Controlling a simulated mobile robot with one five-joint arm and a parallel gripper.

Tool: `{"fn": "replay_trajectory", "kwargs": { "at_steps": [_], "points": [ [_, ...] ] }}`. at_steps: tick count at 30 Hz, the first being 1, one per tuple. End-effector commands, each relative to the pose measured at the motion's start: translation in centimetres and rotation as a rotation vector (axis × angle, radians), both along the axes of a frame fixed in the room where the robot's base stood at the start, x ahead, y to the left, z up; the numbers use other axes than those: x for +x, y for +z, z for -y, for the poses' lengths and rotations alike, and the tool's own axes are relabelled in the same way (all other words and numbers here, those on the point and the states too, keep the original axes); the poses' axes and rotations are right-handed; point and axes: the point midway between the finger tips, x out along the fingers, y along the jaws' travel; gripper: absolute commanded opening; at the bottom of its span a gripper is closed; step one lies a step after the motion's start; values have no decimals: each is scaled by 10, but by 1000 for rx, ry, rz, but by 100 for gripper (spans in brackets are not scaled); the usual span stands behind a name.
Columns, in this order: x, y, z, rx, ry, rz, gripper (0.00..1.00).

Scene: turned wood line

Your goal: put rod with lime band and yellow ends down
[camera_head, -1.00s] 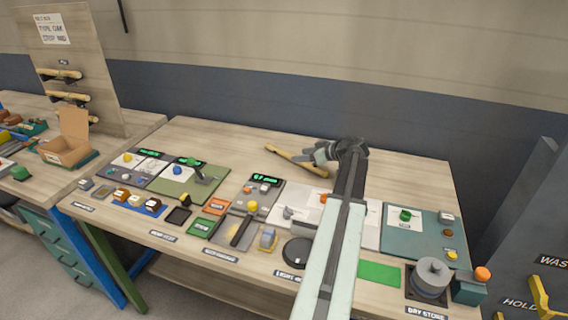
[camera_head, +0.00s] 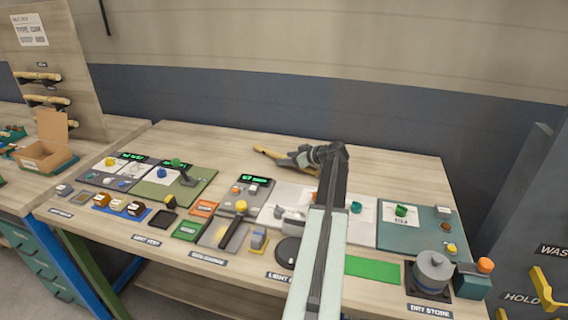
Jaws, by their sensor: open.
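A pale wooden rod with a yellow end (camera_head: 260,151) lies at a slant on the back middle of the workbench (camera_head: 215,142). Its right part is hidden by my gripper, and I cannot make out a lime band. My gripper (camera_head: 290,160) is open, over or right beside the rod's right part. I cannot tell whether the fingers touch it.
Coloured panels with knobs and displays, such as the green panel (camera_head: 205,178), fill the bench's front half. A grey round canister (camera_head: 433,270) stands at the front right. A cardboard box (camera_head: 48,150) is on the left bench. The bench's back strip is mostly clear.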

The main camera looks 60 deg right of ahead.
Motion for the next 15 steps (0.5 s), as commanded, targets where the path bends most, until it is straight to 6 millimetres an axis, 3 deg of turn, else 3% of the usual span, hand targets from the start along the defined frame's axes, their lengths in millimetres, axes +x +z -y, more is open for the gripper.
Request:
{"fn": "replay_trajectory", "kwargs": {
  "at_steps": [6, 8, 12, 15],
  "points": [
    [4, -2, 0, 0, 0, 0, 53],
    [4, -2, 0, 0, 0, 0, 39],
    [3, -2, 0, 0, 0, 0, 0],
    [3, -2, 0, 0, 0, 0, 0]
  ]
}}
